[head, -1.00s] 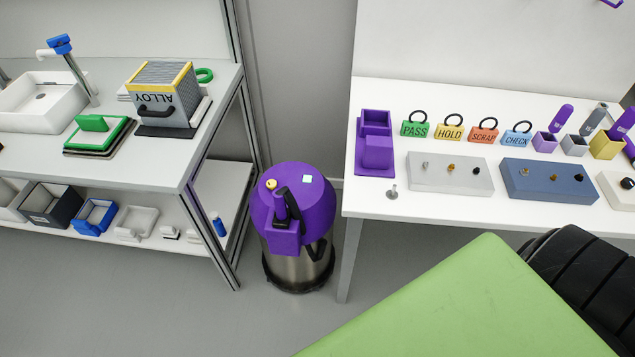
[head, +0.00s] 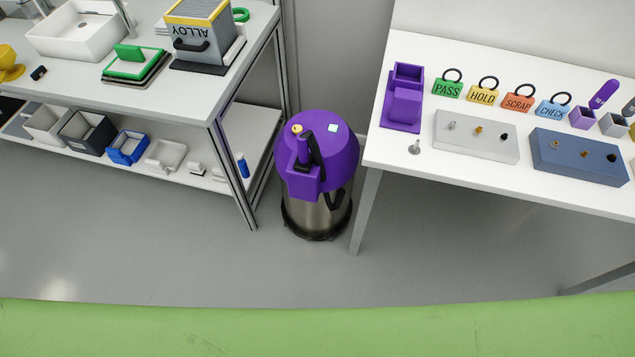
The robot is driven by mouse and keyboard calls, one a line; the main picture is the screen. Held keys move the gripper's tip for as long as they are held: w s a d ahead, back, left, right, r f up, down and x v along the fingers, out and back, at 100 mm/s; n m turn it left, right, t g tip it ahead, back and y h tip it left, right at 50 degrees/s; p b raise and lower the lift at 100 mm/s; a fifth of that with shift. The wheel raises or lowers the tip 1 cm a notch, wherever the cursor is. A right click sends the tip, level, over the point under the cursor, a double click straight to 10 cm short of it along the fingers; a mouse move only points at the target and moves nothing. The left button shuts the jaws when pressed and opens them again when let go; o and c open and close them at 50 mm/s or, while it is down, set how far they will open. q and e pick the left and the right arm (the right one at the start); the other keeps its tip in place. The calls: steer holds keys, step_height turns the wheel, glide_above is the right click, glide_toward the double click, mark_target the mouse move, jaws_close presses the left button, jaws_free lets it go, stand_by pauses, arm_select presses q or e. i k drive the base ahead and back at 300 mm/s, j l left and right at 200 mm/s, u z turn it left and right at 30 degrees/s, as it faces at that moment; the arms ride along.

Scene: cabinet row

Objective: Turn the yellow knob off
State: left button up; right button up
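A small yellow knob (head: 296,129) sits on the upper left of the purple domed lid of a canister-shaped machine (head: 345,150). The machine has a steel lower body and stands on the floor between two benches. A pale square (head: 333,127) is on the lid to the right of the knob. A black hose or handle curves down the lid's front beside a purple block. The knob is too small to tell which way it is turned. Neither of my grippers is in view.
The left bench (head: 190,95) has a lower shelf with several bins and trays. The white table (head: 400,150) on the right carries coloured tags, a grey block (head: 450,146) and a blue block (head: 550,170). Grey floor (head: 150,240) in front of the machine is clear.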

mark_target(296, 128)
steer(key=j+u, duration=0.2)
steer(key=j, duration=0.35)
steer(key=i+j+u, duration=0.15)
steer(key=j, duration=0.4)
steer(key=j+u, duration=0.2)
steer(key=j, duration=0.35)
steer(key=i, duration=0.05)
